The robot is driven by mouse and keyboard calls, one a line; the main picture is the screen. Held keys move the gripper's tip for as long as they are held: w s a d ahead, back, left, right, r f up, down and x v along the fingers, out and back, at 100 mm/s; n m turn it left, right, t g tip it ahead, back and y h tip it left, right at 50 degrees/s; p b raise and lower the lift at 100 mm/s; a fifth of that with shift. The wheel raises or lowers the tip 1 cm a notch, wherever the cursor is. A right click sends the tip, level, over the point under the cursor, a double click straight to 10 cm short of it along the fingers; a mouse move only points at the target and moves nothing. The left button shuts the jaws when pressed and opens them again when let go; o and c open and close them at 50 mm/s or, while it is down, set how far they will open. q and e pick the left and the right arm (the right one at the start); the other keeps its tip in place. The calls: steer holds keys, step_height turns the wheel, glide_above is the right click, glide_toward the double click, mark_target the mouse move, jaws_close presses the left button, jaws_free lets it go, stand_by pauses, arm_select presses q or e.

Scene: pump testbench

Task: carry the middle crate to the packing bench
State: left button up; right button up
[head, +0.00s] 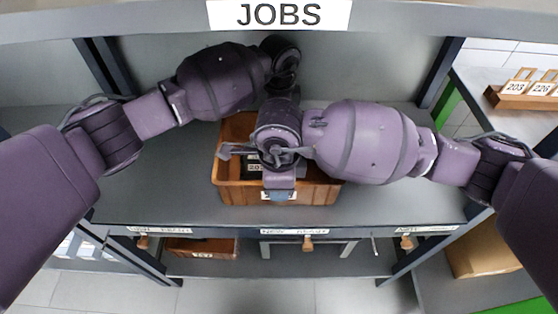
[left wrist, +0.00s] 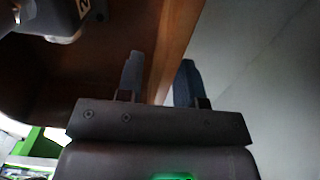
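The middle crate (head: 228,188) is a brown wooden box standing on the grey shelf under the JOBS sign. A dark item with a pale number tag (head: 254,160) lies inside. My left gripper (left wrist: 160,80) reaches over the crate's back in the head view, where its fingers are hidden. In the left wrist view its fingers straddle a crate wall (left wrist: 172,35), one inside and one outside; firm contact is unclear. My right gripper (head: 280,182) points down at the crate's front wall, just above a pale label.
The grey shelf (head: 150,190) is bare on both sides of the crate. Posts (head: 438,75) stand left and right. Another crate (head: 202,247) sits below. At right, a surface holds a wooden rack with number cards (head: 525,97); a cardboard-coloured box (head: 480,258) is lower right.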

arm_select(q)
steer(key=shift+f, duration=0.1)
arm_select(e)
steer(key=shift+f, duration=0.1)
arm_select(q)
jaws_close()
arm_select(e)
jaws_close()
